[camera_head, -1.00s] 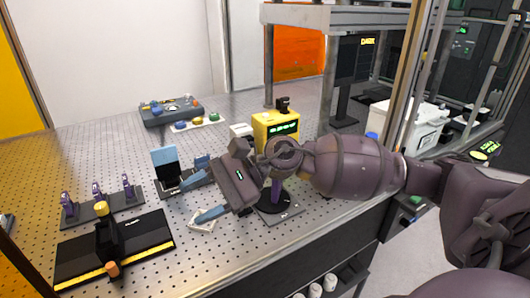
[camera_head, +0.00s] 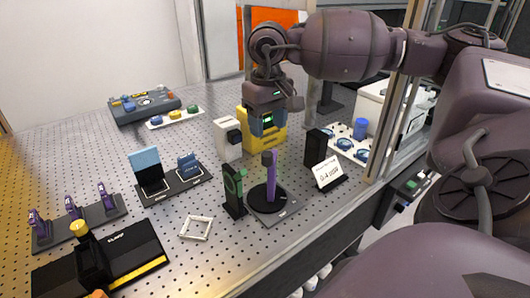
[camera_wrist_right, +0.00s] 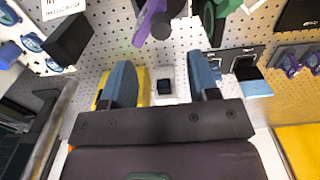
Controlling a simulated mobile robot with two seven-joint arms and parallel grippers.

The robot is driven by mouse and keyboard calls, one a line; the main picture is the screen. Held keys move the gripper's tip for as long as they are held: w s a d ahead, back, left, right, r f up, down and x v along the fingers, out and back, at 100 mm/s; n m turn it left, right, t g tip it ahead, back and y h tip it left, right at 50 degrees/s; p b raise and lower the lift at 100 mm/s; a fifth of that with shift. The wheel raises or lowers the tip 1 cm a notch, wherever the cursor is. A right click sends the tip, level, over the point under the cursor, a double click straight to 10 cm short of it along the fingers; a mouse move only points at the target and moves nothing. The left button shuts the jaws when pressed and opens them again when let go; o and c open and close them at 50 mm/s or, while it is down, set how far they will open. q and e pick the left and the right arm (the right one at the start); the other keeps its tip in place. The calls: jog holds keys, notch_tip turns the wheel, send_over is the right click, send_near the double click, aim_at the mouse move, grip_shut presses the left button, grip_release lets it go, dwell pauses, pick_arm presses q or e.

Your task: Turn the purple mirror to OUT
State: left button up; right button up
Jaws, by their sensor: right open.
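The purple mirror (camera_head: 272,172) stands upright on a round black turntable on a grey plate. It shows as a narrow purple slab with a dark knob beside its top. Its OUT mark cannot be read. My right gripper (camera_head: 267,128) is open and empty, pointing down above and behind the mirror, apart from it, in front of the yellow box. In the right wrist view the two blue fingers (camera_wrist_right: 162,78) are spread, and the purple mirror (camera_wrist_right: 148,22) lies beyond them at the top edge. My left gripper is not in view.
A green-and-black mount (camera_head: 233,190) stands close left of the mirror. A black block with a white card (camera_head: 327,172) stands to its right. A white box (camera_head: 228,139) and yellow box (camera_head: 245,122) stand behind. A white square frame (camera_head: 196,228) lies front left.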

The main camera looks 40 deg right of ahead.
aim_at(267, 154)
notch_tip(267, 154, down, 9)
jog(key=shift+r, duration=0.15)
dwell(0.4)
jog(key=c, duration=0.9)
